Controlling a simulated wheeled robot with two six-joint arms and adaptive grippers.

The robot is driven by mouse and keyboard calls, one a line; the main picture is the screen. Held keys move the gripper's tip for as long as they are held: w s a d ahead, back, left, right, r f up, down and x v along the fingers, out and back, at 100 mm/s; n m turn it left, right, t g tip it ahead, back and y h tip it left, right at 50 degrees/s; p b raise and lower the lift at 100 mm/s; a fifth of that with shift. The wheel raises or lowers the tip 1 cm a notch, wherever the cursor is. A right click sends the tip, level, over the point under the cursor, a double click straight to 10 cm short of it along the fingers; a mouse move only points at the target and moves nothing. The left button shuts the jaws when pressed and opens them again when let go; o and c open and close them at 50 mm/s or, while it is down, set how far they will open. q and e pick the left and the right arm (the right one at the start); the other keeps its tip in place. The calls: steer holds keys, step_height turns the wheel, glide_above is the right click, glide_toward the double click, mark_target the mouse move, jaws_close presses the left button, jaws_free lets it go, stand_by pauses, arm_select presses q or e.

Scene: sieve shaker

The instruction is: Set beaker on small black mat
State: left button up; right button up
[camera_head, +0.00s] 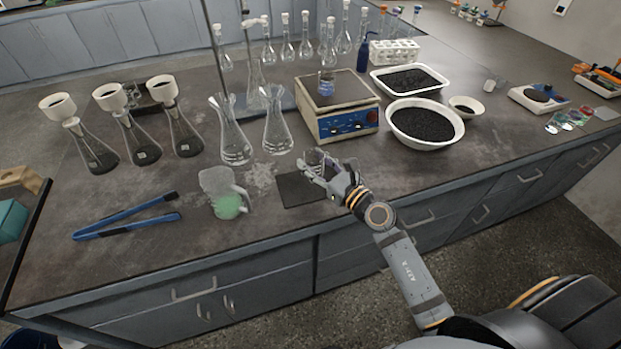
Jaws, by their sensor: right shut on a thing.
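The small black mat (295,190) lies flat on the bench near its front edge. My right gripper (317,168) is over the mat's right side, shut on a small clear glass beaker (314,156). The fingers hide part of the beaker, and I cannot tell whether its base touches the mat or the bench. My left gripper is not in view.
A clear jug with green liquid (228,205) stands left of the mat, and blue tongs (126,218) lie farther left. Two glass flasks (278,135) and a hotplate (338,118) stand behind. A white bowl of black grains (425,122) is to the right.

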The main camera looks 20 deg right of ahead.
mark_target(311, 165)
steer(key=w+f, duration=0.2)
steer(key=f, duration=0.1)
steer(key=shift+w+f+b, duration=0.1)
steer(key=shift+w+b, duration=0.1)
steer(key=shift+b, duration=0.2)
steer(key=f+b, duration=0.1)
steer(key=f, duration=0.1)
steer(key=f+b, duration=0.1)
steer(key=f, duration=0.1)
steer(key=shift+w, duration=0.4)
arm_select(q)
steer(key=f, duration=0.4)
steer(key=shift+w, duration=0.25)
arm_select(e)
steer(key=shift+f+b, duration=0.15)
steer(key=shift+b, duration=0.15)
steer(key=o, duration=1.3)
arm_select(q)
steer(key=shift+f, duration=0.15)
